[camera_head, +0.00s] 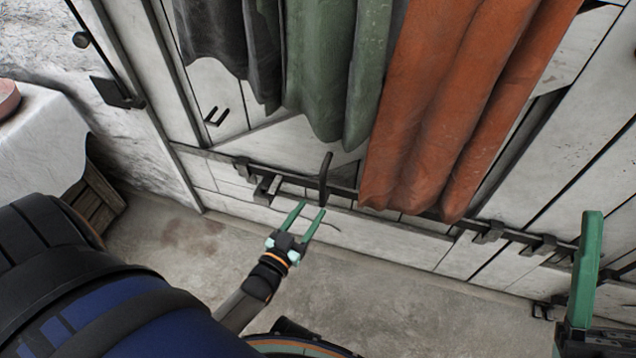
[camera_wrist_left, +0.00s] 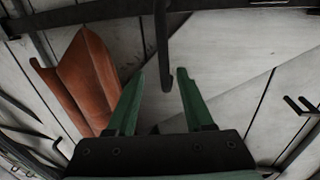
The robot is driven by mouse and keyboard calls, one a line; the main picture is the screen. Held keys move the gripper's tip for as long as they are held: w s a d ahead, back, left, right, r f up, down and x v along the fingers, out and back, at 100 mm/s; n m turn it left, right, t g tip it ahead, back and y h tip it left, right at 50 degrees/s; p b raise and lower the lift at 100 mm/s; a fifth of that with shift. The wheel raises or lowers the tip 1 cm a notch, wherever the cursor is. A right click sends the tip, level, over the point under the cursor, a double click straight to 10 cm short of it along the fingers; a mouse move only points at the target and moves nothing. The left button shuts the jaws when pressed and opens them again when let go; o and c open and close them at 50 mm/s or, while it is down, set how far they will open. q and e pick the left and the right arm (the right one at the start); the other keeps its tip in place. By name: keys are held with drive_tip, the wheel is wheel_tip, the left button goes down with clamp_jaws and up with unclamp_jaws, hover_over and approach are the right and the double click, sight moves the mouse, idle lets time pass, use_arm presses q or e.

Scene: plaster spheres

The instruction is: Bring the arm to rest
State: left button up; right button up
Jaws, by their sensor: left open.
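My left gripper (camera_head: 312,207) is open and empty in the middle of the head view, with its two green fingers pointing up toward a dark wall rail. In the left wrist view my left gripper (camera_wrist_left: 160,73) shows its fingers spread apart. A dark upright bar (camera_head: 325,180) on the rail is just beyond the fingertips. In the left wrist view the bar (camera_wrist_left: 163,50) appears between the fingers with its lower end near tip level; whether it touches is unclear. My right gripper (camera_head: 590,260) shows only partly at the right edge, as a green finger and dark body.
Orange cloth (camera_head: 430,110), green cloth (camera_head: 325,75) and dark grey cloth (camera_head: 212,35) hang before the pale panelled wall. The dark rail (camera_head: 400,205) with brackets crosses it. A white-covered table (camera_head: 40,140) and wooden crate (camera_head: 95,195) stand left. Bare floor (camera_head: 380,285) lies below.

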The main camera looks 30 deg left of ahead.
use_arm(q)
drive_tip(key=shift+s, duration=0.65)
